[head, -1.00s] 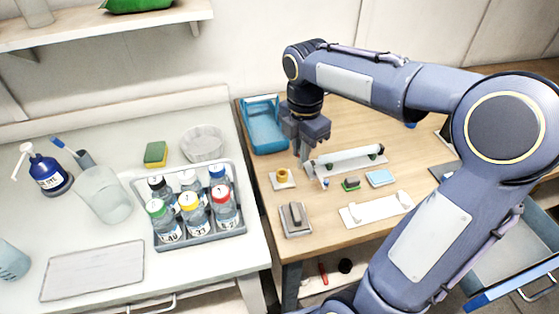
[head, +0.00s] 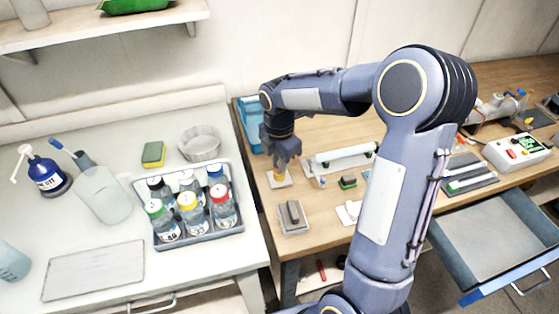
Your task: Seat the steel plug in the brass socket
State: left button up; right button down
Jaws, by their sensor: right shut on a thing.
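The brass socket (head: 279,175) stands on a small pale base plate (head: 287,184) near the left part of the wooden bench. My right gripper (head: 281,164) points down right over the socket, its fingertips at or just above the socket's top. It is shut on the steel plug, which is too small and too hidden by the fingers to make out. I cannot tell whether the plug is inside the socket or just above it. My left gripper is not in view.
A white tube on a holder (head: 345,155) lies right of the socket, with a small green-and-grey block (head: 348,182) in front. A grey block on a tray (head: 293,215) stands nearer the front edge. A blue bin (head: 248,125) is behind left. An open drawer (head: 495,240) juts out at right.

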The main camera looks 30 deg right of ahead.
jog(key=shift+f, duration=0.1)
jog(key=c, duration=1.9)
grip_release()
jog(key=shift+f, duration=0.1)
jog(key=o, duration=0.4)
jog(key=shift+o, duration=0.2)
notch_tip(320, 180, up, 11)
jog(key=s+a+r+m+t+y, duration=0.2)
jog(key=s+m+t, duration=0.1)
jog(key=s+m, duration=0.8)
jog(key=s+a+f+m+t+y, duration=0.1)
jog(key=s+a+f+m, duration=0.1)
jog(key=s+m, duration=0.3)
jog(key=s+a+f+m+t, duration=0.1)
jog(key=s+a+f+m, duration=0.2)
jog(key=s+m, duration=0.2)
jog(key=shift+s+a+m+t+y, duration=0.15)
jog(key=shift+s+m+t+y, duration=0.2)
jog(key=shift+s, duration=0.2)
